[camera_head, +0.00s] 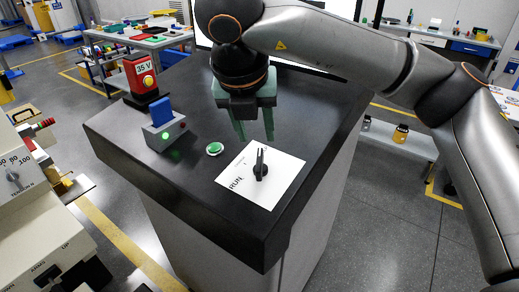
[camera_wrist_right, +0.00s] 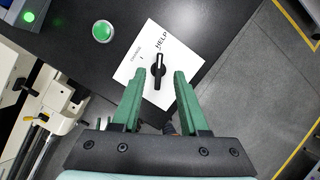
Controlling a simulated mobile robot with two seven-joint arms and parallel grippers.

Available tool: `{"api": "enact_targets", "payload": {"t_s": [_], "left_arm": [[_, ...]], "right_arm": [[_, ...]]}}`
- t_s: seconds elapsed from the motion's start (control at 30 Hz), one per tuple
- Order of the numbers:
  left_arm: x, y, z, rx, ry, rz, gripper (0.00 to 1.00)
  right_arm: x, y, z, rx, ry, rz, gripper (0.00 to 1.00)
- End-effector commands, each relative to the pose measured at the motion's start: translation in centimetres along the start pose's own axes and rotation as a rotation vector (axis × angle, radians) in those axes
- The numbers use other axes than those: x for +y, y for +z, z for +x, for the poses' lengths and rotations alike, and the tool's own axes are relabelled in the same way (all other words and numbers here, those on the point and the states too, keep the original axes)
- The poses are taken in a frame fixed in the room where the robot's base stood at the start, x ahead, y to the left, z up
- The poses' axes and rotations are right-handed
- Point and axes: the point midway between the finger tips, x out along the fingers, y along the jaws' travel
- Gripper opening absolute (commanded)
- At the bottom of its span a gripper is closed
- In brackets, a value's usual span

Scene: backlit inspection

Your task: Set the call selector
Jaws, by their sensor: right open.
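The call selector is a black knob (camera_head: 261,170) on a white square plate (camera_head: 272,190) on the dark pedestal top. The plate reads RUN at its left edge in the head view. In the right wrist view, HELP shows near the top corner beyond the knob (camera_wrist_right: 158,70), with smaller blurred lettering to the left. The knob's bar lies roughly upright in that picture; which label it marks I cannot tell. My right gripper (camera_head: 255,138) hangs above and behind the plate, its green fingers open and empty. In the wrist view its fingertips (camera_wrist_right: 160,74) flank the knob, apart from it. My left gripper is out of view.
A green button (camera_head: 214,148) sits left of the plate. Beyond it stand a grey box (camera_head: 165,133) with a lit green lamp and blue top, and a red 35 V unit (camera_head: 141,75). A machine panel with dials (camera_head: 22,180) is at far left. The near pedestal top is clear.

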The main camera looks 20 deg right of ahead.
Motion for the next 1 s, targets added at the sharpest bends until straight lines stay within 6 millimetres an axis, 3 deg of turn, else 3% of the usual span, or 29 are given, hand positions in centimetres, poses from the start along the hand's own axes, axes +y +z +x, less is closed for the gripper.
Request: {"api": "enact_targets", "payload": {"t_s": [0.2, 0.4, 0.8, 1.0], "left_arm": [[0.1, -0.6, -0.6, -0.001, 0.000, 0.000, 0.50], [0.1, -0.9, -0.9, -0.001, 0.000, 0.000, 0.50], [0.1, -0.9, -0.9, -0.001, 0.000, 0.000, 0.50], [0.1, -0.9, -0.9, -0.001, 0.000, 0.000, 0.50]], "right_arm": [[-0.1, 0.0, 4.4, 0.004, 0.000, -0.002, 0.44], [0.0, 0.0, 6.8, 0.002, 0.002, -0.001, 0.44], [0.0, 0.0, 7.6, 0.001, 0.003, -0.002, 0.44], [0.1, 0.0, 7.6, 0.001, 0.003, -0.002, 0.21]]}}
